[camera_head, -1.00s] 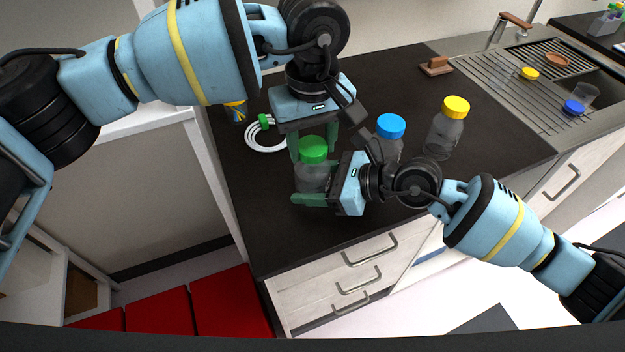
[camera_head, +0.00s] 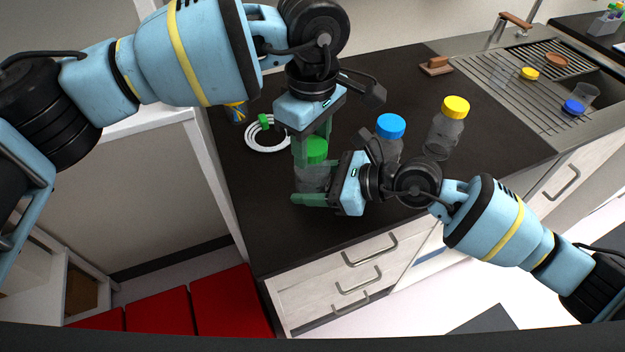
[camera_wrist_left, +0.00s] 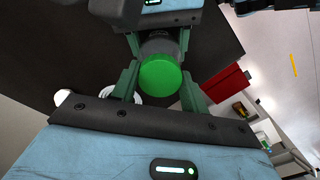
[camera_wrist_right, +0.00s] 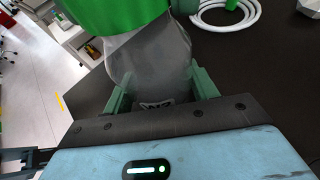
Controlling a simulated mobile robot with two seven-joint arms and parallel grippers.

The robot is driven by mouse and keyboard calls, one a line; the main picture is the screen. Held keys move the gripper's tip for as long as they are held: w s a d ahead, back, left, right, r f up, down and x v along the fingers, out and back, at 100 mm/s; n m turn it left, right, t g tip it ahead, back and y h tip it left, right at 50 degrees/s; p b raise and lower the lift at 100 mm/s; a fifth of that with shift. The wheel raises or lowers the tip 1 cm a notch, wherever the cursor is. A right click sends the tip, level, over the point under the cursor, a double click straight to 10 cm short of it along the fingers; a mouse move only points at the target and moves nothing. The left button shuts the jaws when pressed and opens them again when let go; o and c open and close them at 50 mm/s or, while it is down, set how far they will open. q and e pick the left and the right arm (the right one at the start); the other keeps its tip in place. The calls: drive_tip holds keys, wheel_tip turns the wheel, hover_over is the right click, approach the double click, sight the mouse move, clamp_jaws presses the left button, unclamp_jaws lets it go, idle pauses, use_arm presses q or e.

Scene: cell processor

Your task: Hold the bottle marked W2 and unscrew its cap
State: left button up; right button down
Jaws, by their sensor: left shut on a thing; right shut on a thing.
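The clear bottle (camera_head: 311,178) with a green cap (camera_head: 315,150) stands near the front left of the dark counter. My left gripper (camera_head: 312,148) points down from above, shut on the green cap, which lies between its fingers in the left wrist view (camera_wrist_left: 160,77). My right gripper (camera_head: 308,188) comes from the right and is shut on the bottle's body, which also shows in the right wrist view (camera_wrist_right: 152,62).
A blue-capped bottle (camera_head: 390,127) stands just behind my right gripper. A yellow-capped bottle (camera_head: 446,130) stands farther right. A white coiled tube (camera_head: 264,146) lies to the left. A sink (camera_head: 530,82) is at the back right. The counter's middle back is clear.

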idle(0.3)
use_arm(q)
drive_tip(key=n, duration=0.4)
drive_tip(key=shift+n, duration=1.1)
drive_tip(key=n, duration=0.6)
drive_tip(key=shift+n, duration=0.3)
